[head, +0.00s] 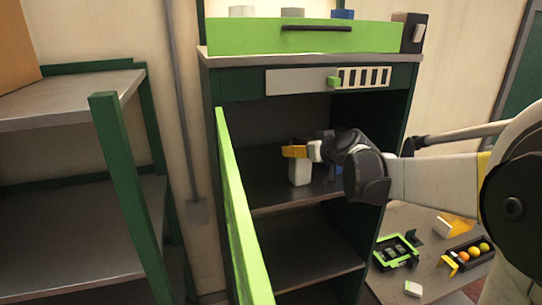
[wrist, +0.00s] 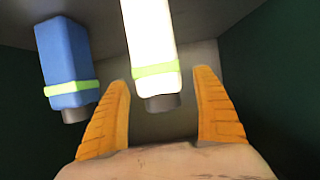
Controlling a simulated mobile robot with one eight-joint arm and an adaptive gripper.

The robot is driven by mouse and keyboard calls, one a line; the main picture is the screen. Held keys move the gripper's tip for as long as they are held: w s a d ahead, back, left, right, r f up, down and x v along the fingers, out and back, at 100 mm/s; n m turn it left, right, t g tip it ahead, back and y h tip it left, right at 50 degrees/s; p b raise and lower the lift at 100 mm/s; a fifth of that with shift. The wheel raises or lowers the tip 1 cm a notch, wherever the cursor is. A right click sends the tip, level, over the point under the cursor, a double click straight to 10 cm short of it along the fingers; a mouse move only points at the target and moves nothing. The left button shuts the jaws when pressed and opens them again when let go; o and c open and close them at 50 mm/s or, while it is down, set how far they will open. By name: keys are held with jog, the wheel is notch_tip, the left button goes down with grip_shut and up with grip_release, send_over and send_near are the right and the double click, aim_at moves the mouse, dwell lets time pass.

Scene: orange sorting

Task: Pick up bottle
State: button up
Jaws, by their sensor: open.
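A white bottle (head: 300,172) stands upright on the upper inner shelf of the cabinet. In the wrist view the white bottle (wrist: 152,45) has a light green band and a grey cap, and its capped end lies between my two fingers. My gripper (head: 294,152) is open, with its orange fingers at the bottle's upper part in the head view. In the wrist view my gripper (wrist: 162,80) shows a gap on both sides of the bottle. A blue bottle (wrist: 66,52) with a green band stands beside the white one, outside the left finger. My arm mostly hides it in the head view.
The cabinet's green door (head: 238,205) stands open on the left of the opening. A dark green shelf rack (head: 122,170) stands further left. A low table (head: 400,216) at lower right carries trays, one holding several round fruits (head: 472,252). The lower cabinet shelf (head: 305,262) is clear.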

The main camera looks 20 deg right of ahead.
jog(key=shift+x, duration=0.85)
jog(key=shift+c, duration=0.8)
jog(key=c, duration=1.3)
